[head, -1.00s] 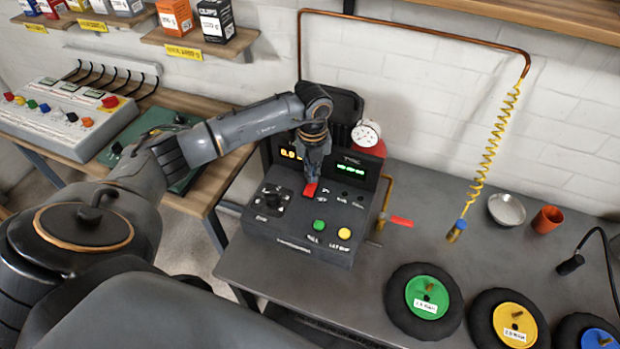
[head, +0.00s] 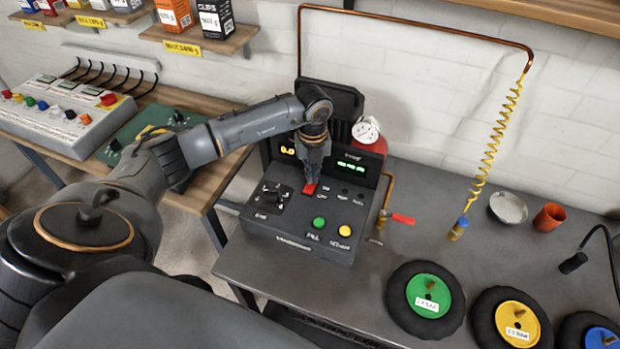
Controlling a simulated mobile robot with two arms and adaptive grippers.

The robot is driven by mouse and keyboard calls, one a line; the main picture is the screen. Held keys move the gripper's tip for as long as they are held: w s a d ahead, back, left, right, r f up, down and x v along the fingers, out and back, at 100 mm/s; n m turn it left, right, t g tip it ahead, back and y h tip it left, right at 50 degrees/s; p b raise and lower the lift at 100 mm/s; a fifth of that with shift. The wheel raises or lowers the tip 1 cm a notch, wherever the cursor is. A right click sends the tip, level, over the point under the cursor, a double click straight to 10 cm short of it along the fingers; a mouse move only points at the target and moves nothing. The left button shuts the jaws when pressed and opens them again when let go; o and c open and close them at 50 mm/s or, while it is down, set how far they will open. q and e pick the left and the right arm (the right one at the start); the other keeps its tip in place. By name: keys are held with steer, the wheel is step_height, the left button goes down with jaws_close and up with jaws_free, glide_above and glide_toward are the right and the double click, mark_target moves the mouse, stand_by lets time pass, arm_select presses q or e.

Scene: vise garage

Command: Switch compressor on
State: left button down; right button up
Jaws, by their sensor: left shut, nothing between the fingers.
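A dark compressor control box (head: 295,240) stands on the grey bench. Its sloped face carries a black knob (head: 271,195) at left, a red switch (head: 310,188) near the middle, a green button (head: 319,222) and a yellow button (head: 345,231). The upright panel behind has an orange display, partly hidden by my arm, and a green display (head: 352,169). My left gripper (head: 308,181) points down, shut and empty, with its tips at the red switch. I cannot tell whether they press it. My right gripper does not show.
A red-handled valve (head: 402,219) sticks out right of the box. A yellow coiled hose (head: 491,150) hangs from a copper pipe. Wheels with green (head: 428,296), yellow and blue hubs lie at the front right. A metal bowl (head: 508,208) and an orange cup (head: 549,217) stand behind.

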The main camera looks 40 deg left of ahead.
arm_select(q)
steer(key=shift+f, duration=0.35)
steer(key=shift+r, duration=0.2)
steer(key=shift+r+p, duration=0.45)
steer(key=shift+r, duration=0.2)
steer(key=shift+r+p, duration=1.85)
steer(key=shift+r, duration=0.9)
steer(key=shift+f, duration=0.1)
